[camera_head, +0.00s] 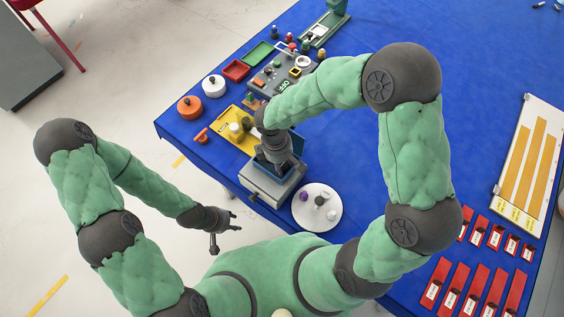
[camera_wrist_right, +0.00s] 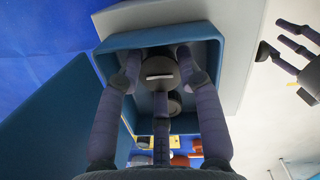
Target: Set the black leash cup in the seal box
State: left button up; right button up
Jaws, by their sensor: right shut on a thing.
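My right gripper (camera_head: 274,163) reaches down into the blue-lined opening of a grey box (camera_head: 264,187), which I take for the seal box, at the near left table edge. In the right wrist view its fingers (camera_wrist_right: 160,66) are shut on a dark round piece with a pale slot, apparently the black leash cup (camera_wrist_right: 160,80). The cup is within the blue walls of the box (camera_wrist_right: 213,48); I cannot tell whether it touches the floor. A second dark round shape shows just below it. My left gripper (camera_head: 221,229) is open and empty off the table edge; it also shows in the wrist view (camera_wrist_right: 284,42).
A white round plate (camera_head: 329,221) with small purple, dark and white pieces stands right of the box. A yellow tray (camera_head: 226,132), an orange pot (camera_head: 190,107) and a white pot (camera_head: 214,87) stand behind it. Red labelled strips (camera_head: 475,285) lie at right. Mid-table blue cloth is clear.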

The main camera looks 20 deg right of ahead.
jog(key=shift+f, duration=0.2)
jog(key=o, duration=0.5)
jog(key=shift+r, duration=0.1)
jog(key=shift+o, duration=0.2)
jog(key=shift+r, duration=0.25)
notch_tip(320, 180, up, 12)
jog(key=a+p, duration=0.1)
jog(key=shift+w+a+f, duration=0.15)
jog(key=shift+w, duration=0.2)
